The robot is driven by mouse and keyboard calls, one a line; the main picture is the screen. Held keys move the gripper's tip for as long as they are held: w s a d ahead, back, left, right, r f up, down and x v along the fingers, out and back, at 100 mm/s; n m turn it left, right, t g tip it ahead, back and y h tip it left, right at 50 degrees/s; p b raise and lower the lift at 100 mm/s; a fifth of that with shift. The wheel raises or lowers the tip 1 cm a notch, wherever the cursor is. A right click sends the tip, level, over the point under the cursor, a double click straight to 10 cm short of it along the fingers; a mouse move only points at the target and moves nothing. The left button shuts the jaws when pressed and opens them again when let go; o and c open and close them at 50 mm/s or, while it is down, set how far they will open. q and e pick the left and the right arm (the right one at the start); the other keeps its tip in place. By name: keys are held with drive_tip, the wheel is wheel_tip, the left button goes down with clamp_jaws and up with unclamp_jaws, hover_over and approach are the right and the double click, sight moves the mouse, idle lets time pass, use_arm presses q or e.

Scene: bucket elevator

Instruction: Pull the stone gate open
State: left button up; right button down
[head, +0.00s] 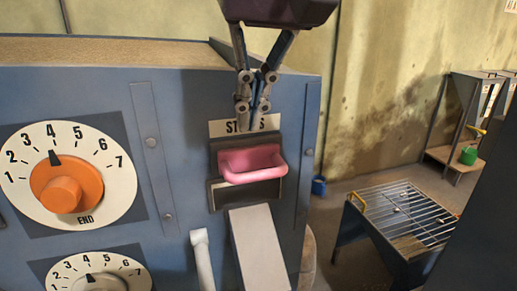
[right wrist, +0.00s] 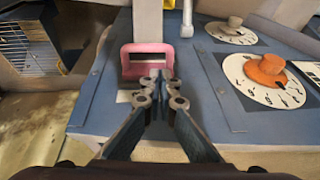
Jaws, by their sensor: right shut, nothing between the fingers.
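The stone gate is a plate with a pink handle (head: 252,163) on the front of a blue machine, under a label (head: 268,124) partly hidden by my fingers. The pink handle also shows in the right wrist view (right wrist: 147,57). My right gripper (head: 252,122) comes down from above, in front of the label and just above the handle. Its fingers are shut with nothing between them. In the right wrist view its fingertips (right wrist: 155,80) lie at the handle's near edge; I cannot tell whether they touch it. My left gripper is not in view.
Left of the gate is a dial with an orange knob (head: 62,190); a second dial (head: 98,275) sits below. A pale chute (head: 258,245) and a white lever (head: 201,255) are under the gate.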

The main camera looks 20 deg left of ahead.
drive_tip(key=shift+w+d+r+t+h, duration=0.2)
drive_tip(key=shift+d+r+t+h, duration=0.1)
drive_tip(key=shift+d+r, duration=0.35)
drive_tip(key=shift+d+f, duration=0.1)
drive_tip(key=shift+f, duration=0.05)
drive_tip(key=p, duration=0.1)
approach(254, 168)
drive_tip(key=f, duration=0.5)
drive_tip(key=shift+a+f, duration=0.15)
drive_tip(key=shift+a, duration=0.2)
drive_tip(key=shift+s, duration=0.1)
